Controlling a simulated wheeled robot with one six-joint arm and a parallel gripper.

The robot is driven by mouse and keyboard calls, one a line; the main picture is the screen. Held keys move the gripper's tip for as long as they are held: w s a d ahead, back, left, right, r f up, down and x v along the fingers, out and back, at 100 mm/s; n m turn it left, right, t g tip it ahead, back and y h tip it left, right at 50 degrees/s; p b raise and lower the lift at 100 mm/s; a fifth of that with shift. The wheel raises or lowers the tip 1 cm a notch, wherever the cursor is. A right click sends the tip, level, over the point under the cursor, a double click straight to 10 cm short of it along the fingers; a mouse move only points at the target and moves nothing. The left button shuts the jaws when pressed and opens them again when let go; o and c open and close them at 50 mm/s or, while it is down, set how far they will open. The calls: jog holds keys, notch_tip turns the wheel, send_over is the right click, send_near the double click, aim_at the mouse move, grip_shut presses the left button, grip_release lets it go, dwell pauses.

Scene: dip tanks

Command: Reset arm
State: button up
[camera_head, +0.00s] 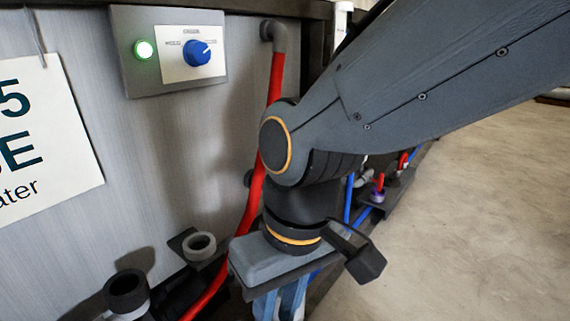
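My arm comes in from the upper right and bends down at a dark grey joint in the middle of the view. My gripper (280,304) hangs below the wrist at the bottom edge, in front of the tank wall and beside the red pipe. Its grey-blue fingers are partly cut off by the frame, so I cannot tell whether they are open or shut. Nothing held shows in the visible part.
A grey control box (120,50) with a lit green lamp (144,50) and blue knob (197,53) is on the metal tank wall (150,150). A red pipe (257,190) runs down it. Pipe stubs (126,290) stand lower left. The floor (470,220) at right is clear.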

jog(key=shift+r+p, duration=0.45)
jog(key=shift+r, duration=0.05)
dwell(0.4)
